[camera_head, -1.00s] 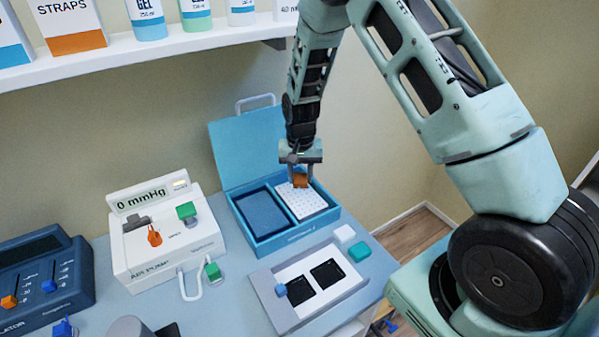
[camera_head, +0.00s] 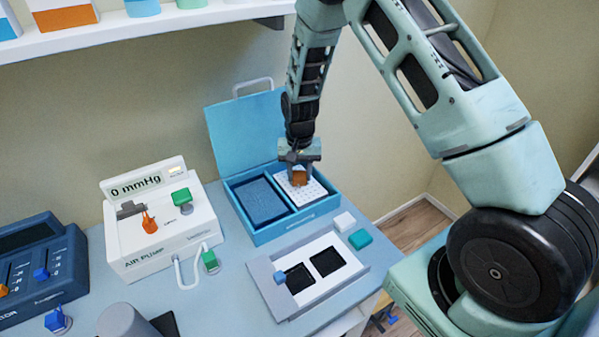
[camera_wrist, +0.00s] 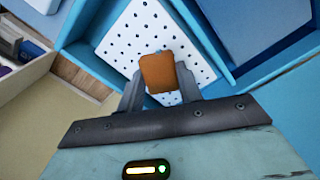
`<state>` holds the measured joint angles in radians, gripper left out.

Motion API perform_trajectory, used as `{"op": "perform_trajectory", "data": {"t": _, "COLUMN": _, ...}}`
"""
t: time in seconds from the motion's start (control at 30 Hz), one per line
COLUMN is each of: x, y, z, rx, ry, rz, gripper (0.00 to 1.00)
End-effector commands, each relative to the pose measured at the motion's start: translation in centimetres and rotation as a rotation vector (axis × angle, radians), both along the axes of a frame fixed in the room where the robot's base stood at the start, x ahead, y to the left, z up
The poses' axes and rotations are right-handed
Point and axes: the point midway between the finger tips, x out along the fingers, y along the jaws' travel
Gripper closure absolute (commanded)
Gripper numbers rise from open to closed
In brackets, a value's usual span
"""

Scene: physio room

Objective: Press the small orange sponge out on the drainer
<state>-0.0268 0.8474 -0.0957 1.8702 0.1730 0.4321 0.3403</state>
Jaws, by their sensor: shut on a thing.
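The small orange sponge (camera_head: 299,178) is between the fingers of my gripper (camera_head: 299,174), which is shut on it. In the wrist view the sponge (camera_wrist: 158,72) sits between both fingertips (camera_wrist: 160,86), over the white drainer. The drainer (camera_head: 314,190) is a white plate with rows of dark holes, set in the right compartment of the open blue box (camera_head: 262,233). It also shows in the wrist view (camera_wrist: 128,32). I cannot tell whether the sponge touches the drainer. The left compartment (camera_head: 256,197) is dark blue inside.
The box's raised lid (camera_head: 240,135) stands behind. A white air pump (camera_head: 150,240) stands left. A shelf (camera_head: 140,35) runs above.

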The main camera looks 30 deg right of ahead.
Motion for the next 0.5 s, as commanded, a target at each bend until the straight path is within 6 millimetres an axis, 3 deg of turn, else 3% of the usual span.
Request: {"op": "perform_trajectory", "data": {"t": 0.5, "x": 0.0, "y": 0.0, "z": -0.4, "rx": 0.0, "ry": 0.0, "rz": 0.0, "gripper": 0.83}}
